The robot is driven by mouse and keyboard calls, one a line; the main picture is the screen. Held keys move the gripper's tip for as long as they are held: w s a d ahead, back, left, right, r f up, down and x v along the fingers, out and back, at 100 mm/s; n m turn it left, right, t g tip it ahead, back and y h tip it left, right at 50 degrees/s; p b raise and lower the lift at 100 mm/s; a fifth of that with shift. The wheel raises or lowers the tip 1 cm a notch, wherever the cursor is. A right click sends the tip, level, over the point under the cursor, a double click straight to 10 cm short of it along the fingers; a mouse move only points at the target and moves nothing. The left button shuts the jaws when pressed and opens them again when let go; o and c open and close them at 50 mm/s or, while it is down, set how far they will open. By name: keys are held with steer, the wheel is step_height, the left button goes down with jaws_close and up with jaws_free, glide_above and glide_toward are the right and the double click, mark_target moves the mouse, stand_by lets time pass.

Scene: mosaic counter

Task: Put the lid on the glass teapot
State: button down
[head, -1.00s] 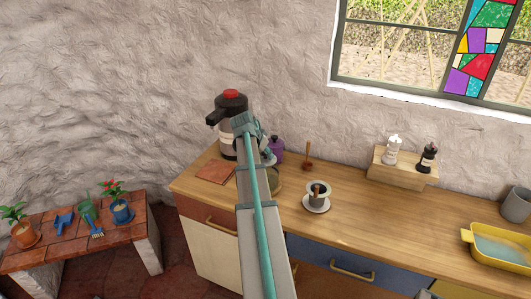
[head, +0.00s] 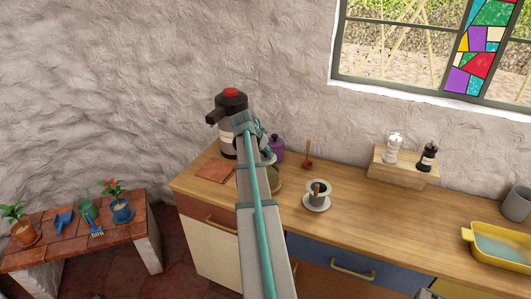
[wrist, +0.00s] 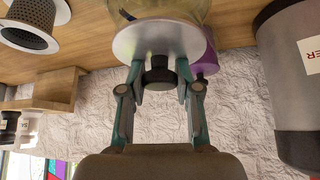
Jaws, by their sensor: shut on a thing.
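My gripper (wrist: 160,74) is shut on the dark knob (wrist: 160,66) of the silver, round lid (wrist: 135,40). In the wrist view, which is upside down, the glass teapot (wrist: 190,8) shows right behind the lid, partly cut off by the frame's top. The lid overlaps the teapot's top; I cannot tell whether it touches or is seated. In the head view my arm hides most of the teapot (head: 275,180), and only its right side shows on the counter. My gripper (head: 264,148) is above it, partly hidden by the arm.
A purple canister (head: 276,150) stands close behind the teapot. A large dispenser with a red top (head: 227,137) stands at the back left. A wooden stand (head: 395,174) holds two small grinders. The counter's (head: 385,220) middle is clear.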

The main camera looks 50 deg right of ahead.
steer(key=shift+f+b, duration=0.4)
steer(key=shift+f, duration=0.1)
stand_by(1.0)
steer(key=shift+c, duration=1.2)
jaws_free()
steer(key=shift+r, duration=0.15)
steer(key=shift+r+p, duration=1.65)
steer(key=shift+r, duration=1.75)
